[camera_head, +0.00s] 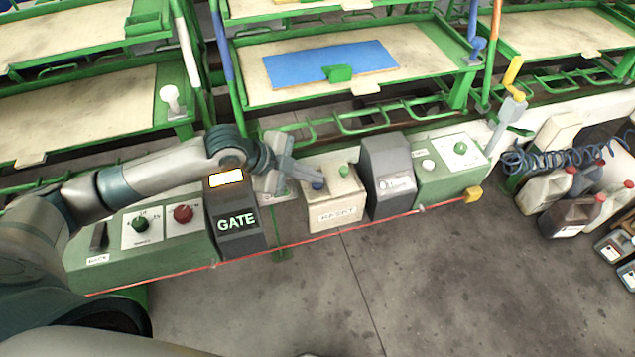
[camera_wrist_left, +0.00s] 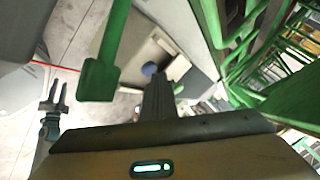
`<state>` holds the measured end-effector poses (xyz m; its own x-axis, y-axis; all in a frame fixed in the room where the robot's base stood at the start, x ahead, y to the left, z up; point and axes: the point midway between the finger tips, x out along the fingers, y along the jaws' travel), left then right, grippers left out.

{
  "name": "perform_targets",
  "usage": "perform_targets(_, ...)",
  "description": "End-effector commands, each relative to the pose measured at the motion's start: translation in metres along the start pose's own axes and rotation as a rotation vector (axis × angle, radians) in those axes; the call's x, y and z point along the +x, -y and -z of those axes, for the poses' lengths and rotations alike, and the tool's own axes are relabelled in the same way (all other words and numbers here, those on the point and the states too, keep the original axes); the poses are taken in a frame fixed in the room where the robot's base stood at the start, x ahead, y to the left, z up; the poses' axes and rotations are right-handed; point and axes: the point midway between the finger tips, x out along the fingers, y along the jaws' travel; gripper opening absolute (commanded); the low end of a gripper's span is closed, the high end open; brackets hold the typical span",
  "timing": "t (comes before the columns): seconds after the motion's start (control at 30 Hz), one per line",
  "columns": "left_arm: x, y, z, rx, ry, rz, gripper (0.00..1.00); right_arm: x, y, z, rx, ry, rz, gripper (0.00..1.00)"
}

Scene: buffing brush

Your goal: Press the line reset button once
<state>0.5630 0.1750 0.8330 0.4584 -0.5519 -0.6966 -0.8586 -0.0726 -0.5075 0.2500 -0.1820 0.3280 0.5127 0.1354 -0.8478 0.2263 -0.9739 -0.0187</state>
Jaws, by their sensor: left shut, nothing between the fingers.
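A cream box (camera_head: 335,201) stands in the row of control boxes, with a blue button (camera_head: 318,184) and a green button (camera_head: 344,170) on top. Its front label is too blurred to read for certain. My left gripper (camera_head: 313,177) is shut and empty, its tips at the blue button. In the left wrist view the shut fingers (camera_wrist_left: 158,97) point towards the blue button (camera_wrist_left: 149,69), which shows just beyond the tips. I cannot tell whether they touch it.
A dark GATE box (camera_head: 236,222) and a green box with a red knob (camera_head: 183,213) stand left. A grey box (camera_head: 387,176) and another green box (camera_head: 450,168) stand right. A red line runs along the front. A green bar (camera_wrist_left: 105,60) crosses the left wrist view.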

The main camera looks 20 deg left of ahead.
Motion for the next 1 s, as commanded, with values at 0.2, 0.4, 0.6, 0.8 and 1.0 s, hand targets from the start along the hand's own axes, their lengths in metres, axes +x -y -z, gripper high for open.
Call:
perform_targets(0.2, 0.0001, -0.0001, -0.0001, -0.001, 0.0, 0.0, 0.0, 0.0001, -0.0001, 0.0002, 0.0, 0.0, 0.0, 0.31)
perform_targets(0.4, 0.0009, -0.0007, -0.0007, -0.001, 0.0, 0.0, 0.0, 0.0004, -0.0001, 0.0006, 0.0, -0.001, 0.0, 0.31)
perform_targets(0.6, 0.0023, -0.0016, -0.0017, -0.001, 0.0, 0.0, 0.0, 0.0008, -0.0001, 0.001, 0.0, -0.002, 0.0, 0.31)
perform_targets(0.8, 0.0037, -0.0027, -0.0028, -0.001, 0.0, 0.0, 0.0, 0.0012, -0.0002, 0.0009, 0.0, -0.003, 0.0, 0.31)
perform_targets(1.0, 0.0052, -0.0038, -0.0039, -0.001, 0.0, -0.001, 0.0, 0.0016, -0.0002, 0.0007, 0.0, -0.003, 0.0, 0.31)
